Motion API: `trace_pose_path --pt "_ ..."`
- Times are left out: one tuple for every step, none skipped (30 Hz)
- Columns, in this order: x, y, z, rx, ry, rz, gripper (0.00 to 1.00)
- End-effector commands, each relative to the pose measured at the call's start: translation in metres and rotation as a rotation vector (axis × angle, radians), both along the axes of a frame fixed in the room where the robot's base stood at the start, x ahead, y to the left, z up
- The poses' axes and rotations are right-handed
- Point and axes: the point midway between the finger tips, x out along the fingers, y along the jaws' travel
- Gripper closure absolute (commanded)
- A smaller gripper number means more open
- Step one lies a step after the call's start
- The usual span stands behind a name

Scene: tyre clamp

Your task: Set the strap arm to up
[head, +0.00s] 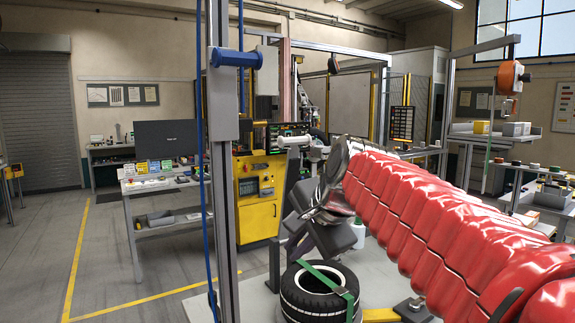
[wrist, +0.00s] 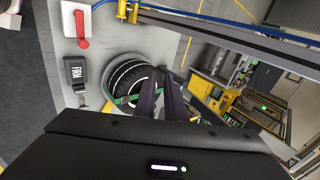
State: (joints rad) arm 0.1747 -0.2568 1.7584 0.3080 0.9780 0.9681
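A black tyre with white rings (head: 312,304) lies flat on a pale platform in the head view. It also shows in the wrist view (wrist: 125,78). A green strap arm (head: 326,278) lies across the tyre's top. Part of it shows at the tyre's near edge in the wrist view (wrist: 122,100). My gripper (wrist: 162,80) shows two dark fingers with a gap between them, and nothing is seen held. Its fingers overlap the tyre's edge in the wrist view, and I cannot tell how far above it they are. In the head view the gripper is above the tyre, its fingertips unclear.
A grey post (head: 222,160) with a blue hose stands left of the tyre. A red handle (wrist: 82,28) on a white plate and a dark labelled block (wrist: 75,70) sit on the platform. A yellow machine cabinet (head: 258,195) stands behind. Floor at left is clear.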

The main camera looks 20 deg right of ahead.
Motion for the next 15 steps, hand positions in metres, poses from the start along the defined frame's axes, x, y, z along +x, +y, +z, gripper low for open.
trace_pose_path --pt "-0.017 0.006 -0.012 -0.057 0.006 0.058 0.94" --pt "-0.026 0.008 -0.020 -0.097 0.009 0.096 0.96" --pt "-0.039 0.011 -0.031 -0.147 0.014 0.148 0.98" --pt "-0.048 0.012 -0.039 -0.185 0.019 0.187 1.00" --pt "-0.058 0.014 -0.048 -0.222 0.024 0.226 1.00" --pt "-0.071 0.016 -0.059 -0.272 0.030 0.280 1.00" --pt "-0.080 0.018 -0.068 -0.309 0.034 0.322 1.00" --pt "-0.089 0.019 -0.077 -0.344 0.038 0.363 1.00" --pt "-0.102 0.020 -0.088 -0.394 0.043 0.418 1.00" --pt "-0.111 0.021 -0.097 -0.429 0.047 0.460 1.00" --pt "-0.120 0.022 -0.107 -0.466 0.052 0.503 1.00" --pt "-0.133 0.023 -0.119 -0.512 0.059 0.560 1.00" --pt "-0.142 0.024 -0.129 -0.547 0.063 0.605 1.00" --pt "-0.152 0.024 -0.138 -0.582 0.067 0.649 1.00" --pt "-0.163 0.025 -0.151 -0.625 0.072 0.707 1.00"
